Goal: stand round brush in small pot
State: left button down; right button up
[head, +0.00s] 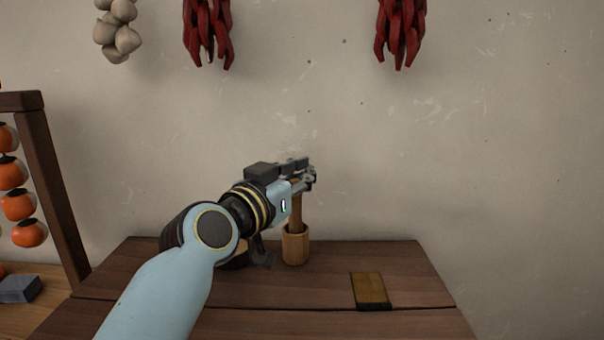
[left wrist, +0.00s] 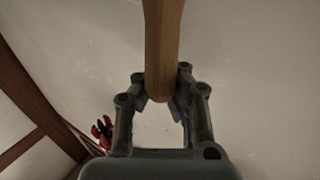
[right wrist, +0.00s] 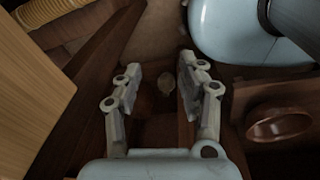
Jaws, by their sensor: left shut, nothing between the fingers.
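The small pot (head: 296,246) is a light wooden cup standing upright on the dark wooden table. The brown handle of the round brush (head: 297,213) rises upright from its mouth; its lower end is hidden inside. My left gripper (head: 311,176) is at the handle's top, shut with nothing held. In the left wrist view the handle (left wrist: 163,40) runs down from the top edge, and its end overlaps the left fingertips (left wrist: 160,97). My right gripper (right wrist: 160,80) shows only in the right wrist view, open and empty, with the fingers well apart.
A yellow-brown plate (head: 370,290) lies right of the pot. A dark item (head: 262,256) sits left of the pot, partly behind my left arm. A brown round dish (right wrist: 279,123) shows in the right wrist view. Hanging chillies (head: 401,32) and a wooden rack (head: 52,190) stay clear of the pot.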

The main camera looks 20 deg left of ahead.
pick_arm(q)
jog(key=c, duration=1.4)
grip_release()
jog(key=v, duration=1.2)
jog(key=shift+r, duration=0.1)
